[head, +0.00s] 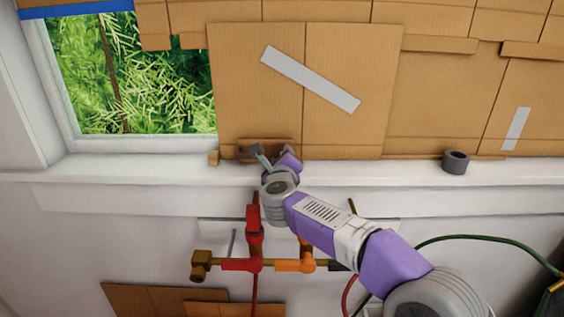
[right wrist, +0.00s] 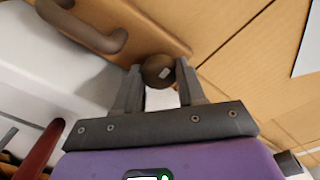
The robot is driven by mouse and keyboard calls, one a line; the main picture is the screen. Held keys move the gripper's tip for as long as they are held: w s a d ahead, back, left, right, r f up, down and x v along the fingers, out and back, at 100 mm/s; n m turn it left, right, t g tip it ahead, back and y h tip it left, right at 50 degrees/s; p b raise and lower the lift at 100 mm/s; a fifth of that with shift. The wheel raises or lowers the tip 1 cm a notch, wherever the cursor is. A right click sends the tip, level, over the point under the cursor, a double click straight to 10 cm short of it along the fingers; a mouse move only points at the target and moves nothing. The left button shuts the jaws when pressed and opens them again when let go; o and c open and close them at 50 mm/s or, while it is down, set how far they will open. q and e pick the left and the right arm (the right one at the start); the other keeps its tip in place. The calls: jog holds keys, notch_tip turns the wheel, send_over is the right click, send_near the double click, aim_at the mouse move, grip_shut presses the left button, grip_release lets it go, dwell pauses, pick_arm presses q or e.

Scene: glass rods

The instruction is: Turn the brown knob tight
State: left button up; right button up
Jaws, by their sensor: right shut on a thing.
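The brown knob (right wrist: 158,71) is round and dark, with a small pale mark on its face. It shows in the right wrist view at the edge of a brown wooden plate (right wrist: 150,30). My right gripper (right wrist: 160,84) is shut on the knob, one finger on each side. In the head view my right gripper (head: 259,152) is at the plate on the window sill, below the cardboard; the knob is hard to make out there. My left gripper is not in view.
A dark curved handle (right wrist: 95,32) sits on the plate beside the knob. Red pipe valves (head: 254,222) stand below the sill. A roll of grey tape (head: 455,162) lies on the sill to the right. Cardboard (head: 345,125) covers the window behind.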

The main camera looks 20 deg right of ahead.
jog(key=shift+m, duration=0.3)
dwell(0.4)
jog(key=o, duration=1.1)
jog(key=shift+c, duration=0.2)
jog(key=shift+s, duration=0.15)
jog(key=v, duration=0.7)
jog(key=shift+s+a, duration=0.1)
jog(key=shift+s, duration=0.1)
